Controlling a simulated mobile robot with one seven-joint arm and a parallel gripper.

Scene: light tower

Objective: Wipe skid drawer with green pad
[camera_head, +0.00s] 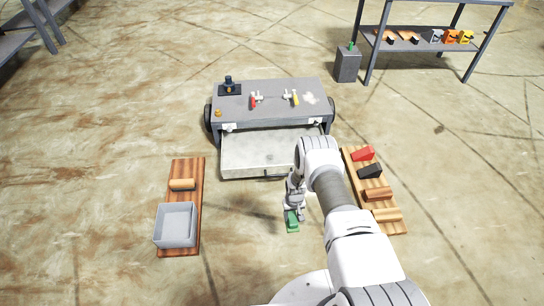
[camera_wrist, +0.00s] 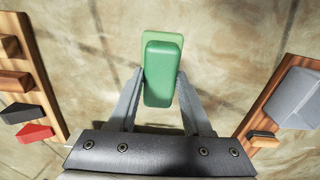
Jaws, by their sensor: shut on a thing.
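The green pad (camera_wrist: 161,74) is held between the fingers of my gripper (camera_wrist: 160,95) in the wrist view. It has a darker green block on top of a lighter green base. In the head view my gripper (camera_head: 292,208) is shut on the green pad (camera_head: 292,224), in front of the skid drawer and apart from it. The skid drawer (camera_head: 260,152) is pulled out from the grey skid (camera_head: 292,88), with a pale, speckled surface. My arm hides its right part.
A wooden board (camera_head: 187,210) at left bears a grey bin (camera_head: 176,226) and a wooden block. Another wooden board (camera_head: 352,163) at right bears red, black and wooden blocks. Valves and fittings stand on the skid top. A shelf table (camera_head: 425,47) stands at the back right.

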